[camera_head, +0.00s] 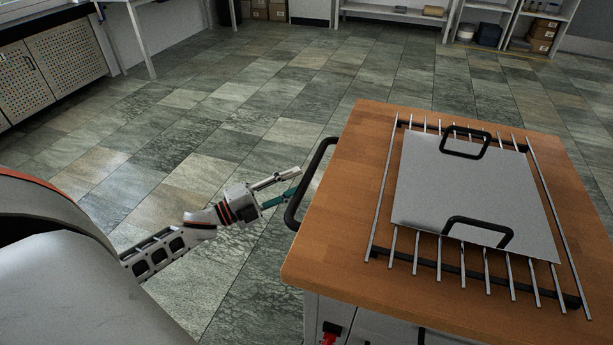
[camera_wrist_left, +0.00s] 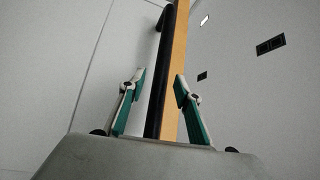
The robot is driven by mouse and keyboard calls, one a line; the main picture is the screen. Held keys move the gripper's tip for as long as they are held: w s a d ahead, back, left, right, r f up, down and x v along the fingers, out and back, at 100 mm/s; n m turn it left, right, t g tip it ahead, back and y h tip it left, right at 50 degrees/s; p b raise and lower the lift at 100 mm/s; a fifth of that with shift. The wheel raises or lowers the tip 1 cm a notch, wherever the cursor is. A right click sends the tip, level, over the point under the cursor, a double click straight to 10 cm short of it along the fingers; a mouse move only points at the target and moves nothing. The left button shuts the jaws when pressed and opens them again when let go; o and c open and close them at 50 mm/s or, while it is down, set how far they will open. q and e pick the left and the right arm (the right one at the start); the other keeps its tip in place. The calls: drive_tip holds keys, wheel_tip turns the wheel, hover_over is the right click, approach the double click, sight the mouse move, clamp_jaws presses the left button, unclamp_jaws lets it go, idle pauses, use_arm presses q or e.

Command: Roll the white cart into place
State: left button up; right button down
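The white cart (camera_head: 372,324) with a wooden top (camera_head: 345,228) stands at the right in the head view. A black handle (camera_head: 310,185) is fixed to its left side. My left gripper (camera_head: 290,184) is at that handle, with its fingers pointing toward it. In the left wrist view my left gripper (camera_wrist_left: 159,88) is open. The black handle (camera_wrist_left: 156,100) runs between its two fingers, apart from both. The wooden edge (camera_wrist_left: 180,45) shows behind. My right gripper is not in view.
A metal rack (camera_head: 385,200) with a grey plate (camera_head: 470,190) and two black handles lies on the cart top. The tiled floor (camera_head: 240,120) is clear left of and behind the cart. Shelves (camera_head: 510,25) with boxes stand at the back, and a perforated cabinet (camera_head: 65,62) at the left.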

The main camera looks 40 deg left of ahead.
use_arm(q)
drive_tip(key=r+v, duration=0.1)
drive_tip(key=v, duration=0.5)
drive_tip(key=shift+s+a+f, duration=0.15)
drive_tip(key=shift+s+f, duration=0.15)
drive_tip(key=shift+f, duration=0.2)
